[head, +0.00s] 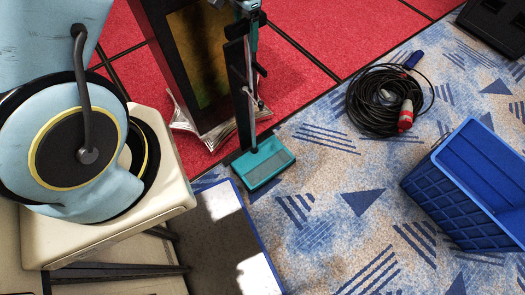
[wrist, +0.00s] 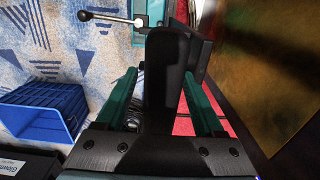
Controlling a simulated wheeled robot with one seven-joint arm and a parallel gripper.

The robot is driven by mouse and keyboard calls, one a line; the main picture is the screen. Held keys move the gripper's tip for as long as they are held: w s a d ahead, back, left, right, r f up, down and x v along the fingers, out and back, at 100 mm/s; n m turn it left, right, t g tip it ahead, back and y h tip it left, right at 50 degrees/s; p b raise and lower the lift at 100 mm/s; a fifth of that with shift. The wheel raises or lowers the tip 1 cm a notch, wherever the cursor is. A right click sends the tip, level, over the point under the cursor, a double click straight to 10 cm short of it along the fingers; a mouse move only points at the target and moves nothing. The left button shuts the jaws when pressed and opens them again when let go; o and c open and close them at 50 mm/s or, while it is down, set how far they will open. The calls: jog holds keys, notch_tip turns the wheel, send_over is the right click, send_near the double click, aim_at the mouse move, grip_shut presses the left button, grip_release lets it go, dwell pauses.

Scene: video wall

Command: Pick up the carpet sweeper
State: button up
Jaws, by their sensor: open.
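The carpet sweeper (head: 263,163) has a flat teal head with a grey top, resting on the patterned carpet by the red floor. Its dark upright handle (head: 238,85) rises from the head towards my gripper (head: 250,32) at the top of the head view. In the wrist view, my gripper (wrist: 161,78) is open. Its two teal fingers stand on either side of a broad black upright part (wrist: 166,85), which looks like the sweeper's handle. I cannot tell whether either finger touches it. Beyond it show part of the teal head (wrist: 146,18) and a metal lever with a black knob.
A dark-framed panel (head: 200,60) on silver feet stands close left of the sweeper. A coiled black cable (head: 375,110) and a blue crate (head: 425,192) lie to the right. A black case (head: 495,25) is at the far right. Open carpet lies between sweeper and crate.

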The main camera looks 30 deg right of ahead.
grip_shut()
dwell(0.5)
jog(key=shift+r, duration=0.1)
